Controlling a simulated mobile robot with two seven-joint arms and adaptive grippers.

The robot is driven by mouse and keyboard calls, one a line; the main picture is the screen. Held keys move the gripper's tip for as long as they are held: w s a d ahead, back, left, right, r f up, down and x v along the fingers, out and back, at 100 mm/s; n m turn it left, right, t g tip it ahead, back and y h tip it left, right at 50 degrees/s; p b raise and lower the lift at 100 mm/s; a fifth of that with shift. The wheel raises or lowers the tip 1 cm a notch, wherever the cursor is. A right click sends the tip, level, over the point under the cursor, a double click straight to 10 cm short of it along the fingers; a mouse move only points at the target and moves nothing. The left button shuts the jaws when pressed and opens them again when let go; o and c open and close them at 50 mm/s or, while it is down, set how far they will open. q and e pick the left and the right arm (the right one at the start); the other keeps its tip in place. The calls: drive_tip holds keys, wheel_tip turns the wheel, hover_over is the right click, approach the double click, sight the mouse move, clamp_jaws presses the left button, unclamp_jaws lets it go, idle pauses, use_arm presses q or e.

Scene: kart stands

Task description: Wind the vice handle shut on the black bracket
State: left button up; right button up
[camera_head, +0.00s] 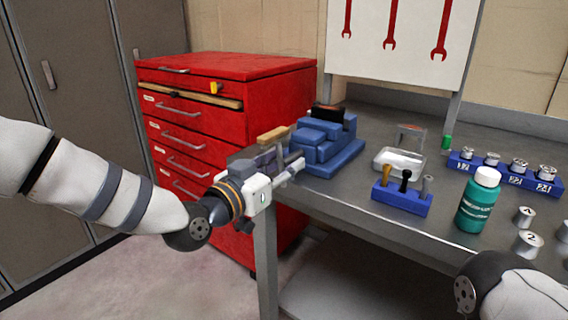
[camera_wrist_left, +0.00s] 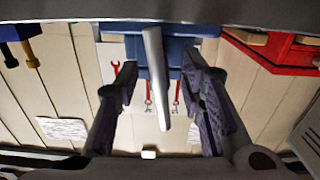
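The blue vice (camera_head: 328,150) stands at the left front corner of the grey bench. The black bracket (camera_head: 327,112) shows at the top of the vice, partly hidden by its blue blocks. My left gripper (camera_head: 284,162) is at the vice's front, by the silver handle bar (camera_head: 297,166). In the left wrist view the handle bar (camera_wrist_left: 155,75) runs between the two dark fingers of the gripper (camera_wrist_left: 160,95), with visible gaps on both sides. The gripper is open around the bar. My right gripper is not in view; only part of my right arm shows at the lower right.
A red drawer cabinet (camera_head: 240,75) stands left of the bench. On the bench are a white tray (camera_head: 399,161), a blue tool holder (camera_head: 402,200), a green bottle (camera_head: 479,203), a blue rack (camera_head: 508,176) of metal cylinders and loose cylinders (camera_head: 527,243). Red wrenches hang on a white board (camera_head: 400,50).

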use_arm(q)
drive_tip(key=shift+a, duration=0.1)
drive_tip(key=v, duration=1.2)
